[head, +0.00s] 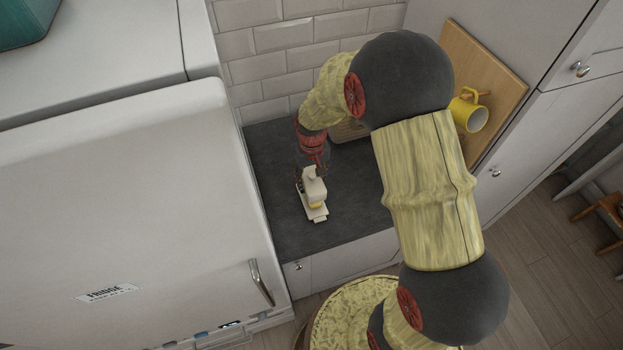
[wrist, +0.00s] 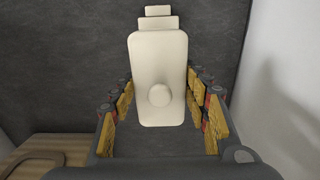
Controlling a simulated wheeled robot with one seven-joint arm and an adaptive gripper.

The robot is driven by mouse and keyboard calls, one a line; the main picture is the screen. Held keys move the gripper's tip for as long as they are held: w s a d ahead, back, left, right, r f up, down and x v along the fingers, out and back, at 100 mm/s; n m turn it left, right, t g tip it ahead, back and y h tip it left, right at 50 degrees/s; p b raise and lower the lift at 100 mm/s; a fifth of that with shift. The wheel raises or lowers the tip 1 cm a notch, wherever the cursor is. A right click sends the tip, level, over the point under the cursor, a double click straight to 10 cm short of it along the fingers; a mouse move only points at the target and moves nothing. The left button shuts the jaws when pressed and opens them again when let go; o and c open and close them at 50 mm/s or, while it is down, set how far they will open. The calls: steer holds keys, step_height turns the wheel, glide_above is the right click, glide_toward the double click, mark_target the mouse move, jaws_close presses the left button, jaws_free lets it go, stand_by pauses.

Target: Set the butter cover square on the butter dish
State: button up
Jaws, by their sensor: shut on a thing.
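The butter cover (head: 314,188) is a cream lid with a round knob. It also shows in the wrist view (wrist: 158,60), its long sides roughly parallel to the dish. My gripper (wrist: 160,84) is shut on the cover, with a finger pad on each long side. The cream butter dish (head: 318,215) lies on the worktop beneath, and its stepped end (wrist: 158,22) sticks out past the cover. A bit of yellow butter (head: 316,205) shows between cover and dish in the head view, so the cover looks raised there. The dish's other end is hidden.
The slate worktop (head: 275,165) is clear around the dish. A white fridge (head: 130,200) stands close on the left, and a tiled wall (head: 285,45) is behind. A wooden board (wrist: 75,147) lies nearby. A yellow mug (head: 468,115) hangs on a wooden panel at right.

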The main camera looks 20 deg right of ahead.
mark_target(312, 175)
steer(key=shift+f+b, duration=2.15)
steer(key=shift+f, duration=1.5)
steer(key=o, duration=1.4)
steer(key=shift+c, duration=0.2)
step_height(312, 175, up, 12)
